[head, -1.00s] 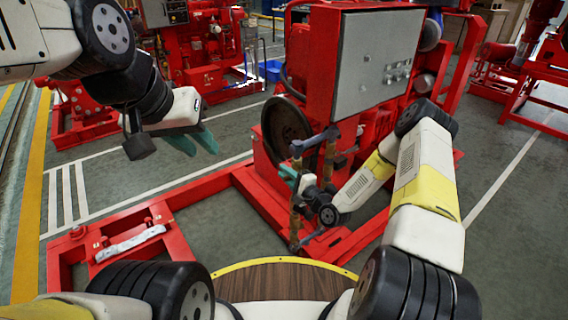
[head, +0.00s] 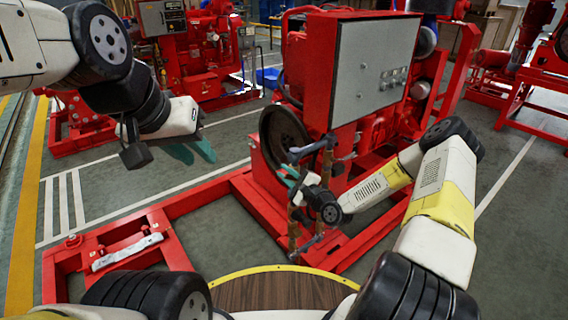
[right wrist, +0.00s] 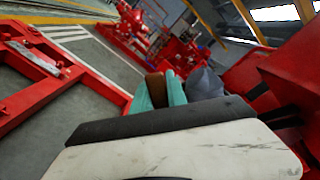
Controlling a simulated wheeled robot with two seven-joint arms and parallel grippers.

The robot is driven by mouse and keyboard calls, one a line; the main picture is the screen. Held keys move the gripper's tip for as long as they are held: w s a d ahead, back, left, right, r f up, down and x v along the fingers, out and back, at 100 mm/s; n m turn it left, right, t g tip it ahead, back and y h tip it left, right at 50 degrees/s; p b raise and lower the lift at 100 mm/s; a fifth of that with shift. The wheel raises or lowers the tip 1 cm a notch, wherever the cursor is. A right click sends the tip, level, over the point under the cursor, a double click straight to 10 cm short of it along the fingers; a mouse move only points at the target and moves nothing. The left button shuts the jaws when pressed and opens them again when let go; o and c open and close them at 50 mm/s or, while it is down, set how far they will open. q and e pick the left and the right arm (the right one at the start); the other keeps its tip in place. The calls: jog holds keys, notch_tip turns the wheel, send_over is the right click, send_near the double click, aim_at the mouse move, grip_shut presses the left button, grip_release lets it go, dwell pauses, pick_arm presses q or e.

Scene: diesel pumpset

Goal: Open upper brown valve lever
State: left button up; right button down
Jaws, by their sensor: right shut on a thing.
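My right gripper (head: 290,182) is at the pipe stand of the near red pumpset, just below its upper grey-blue valve part (head: 304,151). In the right wrist view its teal fingers (right wrist: 157,90) are shut on a brown piece, the brown lever (right wrist: 156,88). A grey-blue valve part (right wrist: 205,83) sits right beside the fingers. In the head view the held lever is mostly hidden by the gripper. A lower grey-blue part (head: 306,244) is near the base. My left gripper (head: 192,152) hangs open and empty in the air at the left.
The pumpset has a dark flywheel (head: 284,138) and a grey control box (head: 374,65) close behind the right gripper. Its red base frame (head: 190,208) runs along the floor at left. More red machines stand behind. The floor under my left gripper is clear.

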aim_at(292, 178)
jog(key=c, duration=1.3)
grip_release()
jog(key=shift+v, duration=3.95)
jog(key=shift+c, duration=0.3)
